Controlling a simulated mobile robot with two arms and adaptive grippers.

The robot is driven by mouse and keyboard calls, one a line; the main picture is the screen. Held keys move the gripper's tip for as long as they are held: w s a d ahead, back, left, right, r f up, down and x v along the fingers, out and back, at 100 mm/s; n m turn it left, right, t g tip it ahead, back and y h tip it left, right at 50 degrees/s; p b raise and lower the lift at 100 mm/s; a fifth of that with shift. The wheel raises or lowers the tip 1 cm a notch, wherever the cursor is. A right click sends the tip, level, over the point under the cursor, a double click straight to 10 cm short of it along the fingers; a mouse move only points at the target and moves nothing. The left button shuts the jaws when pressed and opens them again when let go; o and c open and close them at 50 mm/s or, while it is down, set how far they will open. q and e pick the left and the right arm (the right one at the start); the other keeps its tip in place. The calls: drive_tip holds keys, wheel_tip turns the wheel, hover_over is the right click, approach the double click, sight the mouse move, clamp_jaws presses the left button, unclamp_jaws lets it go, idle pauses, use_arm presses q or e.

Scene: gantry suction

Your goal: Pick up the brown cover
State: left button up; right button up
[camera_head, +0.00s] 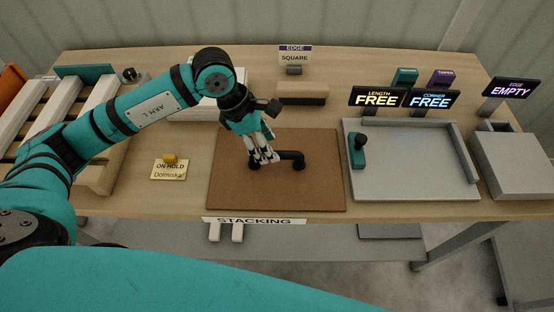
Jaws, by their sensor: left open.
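The brown cover (320,185) is a flat rectangular board lying on the wooden table, above the "STACKING" label. A black bar handle (291,157) stands on it near its middle. My left gripper (264,159) is over the cover at the left part of the handle, with its fingers pointing down. It is open; whether the fingers touch the handle I cannot tell. My right gripper does not show.
A grey tray (408,193) with a teal-handled tool stands right of the cover, with a grey box (515,165) beyond it. An "ON HOLD" note (169,170) lies to the left. A brown block (302,94) and a "SQUARE" sign (295,57) stand behind. White slats are far left.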

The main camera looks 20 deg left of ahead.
use_arm(q)
drive_tip(key=shift+d+f, duration=0.1)
drive_tip(key=shift+f, duration=0.05)
drive_tip(key=shift+d+f+p, duration=0.15)
drive_tip(key=shift+f+p, duration=0.15)
drive_tip(key=shift+p, duration=0.1)
drive_tip(key=p+x, duration=0.1)
drive_tip(key=x, duration=0.2)
drive_tip(key=shift+w+d+f, duration=0.1)
drive_tip(key=shift+d+f, duration=0.1)
drive_tip(key=shift+f, duration=0.05)
drive_tip(key=shift+d+f, duration=0.1)
drive_tip(key=shift+f, duration=0.3)
drive_tip(key=shift+c, duration=0.4)
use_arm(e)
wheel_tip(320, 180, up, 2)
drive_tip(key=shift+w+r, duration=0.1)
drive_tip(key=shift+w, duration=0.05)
use_arm(q)
drive_tip(key=c, duration=0.9)
clamp_jaws()
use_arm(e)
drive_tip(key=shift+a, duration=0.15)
use_arm(q)
drive_tip(key=shift+w+r, duration=0.1)
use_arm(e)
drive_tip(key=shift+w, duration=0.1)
